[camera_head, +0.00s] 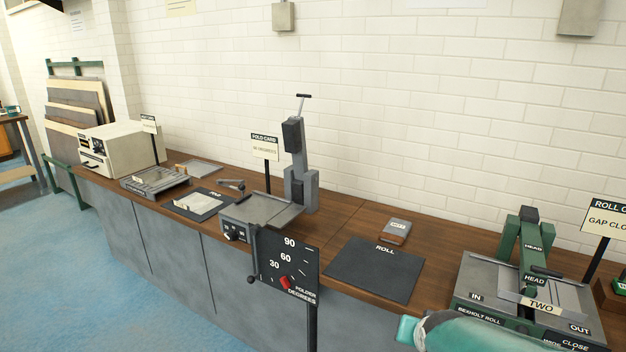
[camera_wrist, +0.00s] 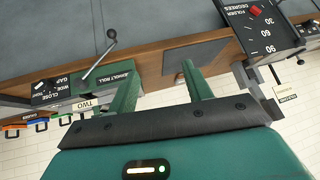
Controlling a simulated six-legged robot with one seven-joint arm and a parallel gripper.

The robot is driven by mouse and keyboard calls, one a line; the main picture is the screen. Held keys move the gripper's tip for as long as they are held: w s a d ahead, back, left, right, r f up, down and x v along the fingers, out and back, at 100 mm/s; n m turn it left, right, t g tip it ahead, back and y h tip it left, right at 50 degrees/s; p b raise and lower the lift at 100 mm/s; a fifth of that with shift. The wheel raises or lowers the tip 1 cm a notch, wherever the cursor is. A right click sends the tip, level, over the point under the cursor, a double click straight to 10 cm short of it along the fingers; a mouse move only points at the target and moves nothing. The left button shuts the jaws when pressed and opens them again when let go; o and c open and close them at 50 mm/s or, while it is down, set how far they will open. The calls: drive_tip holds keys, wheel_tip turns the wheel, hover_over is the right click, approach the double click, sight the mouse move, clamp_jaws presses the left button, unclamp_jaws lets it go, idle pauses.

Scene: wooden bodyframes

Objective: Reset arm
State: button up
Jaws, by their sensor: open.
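My gripper (camera_wrist: 163,78) shows in the wrist view as two green fingers set wide apart on a dark bar, with nothing between them. The wrist view is upside down. Beyond the fingers are the wooden bench edge and a dark mat. A teal part of my arm (camera_head: 470,334) shows at the bottom right of the head view, in front of the bench. The fingers cannot be made out in the head view.
The bench carries a folder (camera_head: 262,209) with a degree dial (camera_head: 287,262), a black ROLL mat (camera_head: 375,269), a small grey-and-brown block (camera_head: 396,231) and a green roll machine (camera_head: 533,250). A beige box (camera_head: 122,148) stands at the far left. Blue floor (camera_head: 75,275) is clear in front.

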drive_tip(key=s+a+r+n+g, duration=0.1)
drive_tip(key=s+a+r+n, duration=0.1)
drive_tip(key=s+r, duration=0.3)
drive_tip(key=s+a+r+n+g+y, duration=0.1)
drive_tip(key=s+r, duration=0.4)
drive_tip(key=s, duration=0.5)
drive_tip(key=a+n, duration=0.1)
drive_tip(key=a, duration=0.1)
drive_tip(key=shift+s+a, duration=0.2)
drive_tip(key=shift+a, duration=0.15)
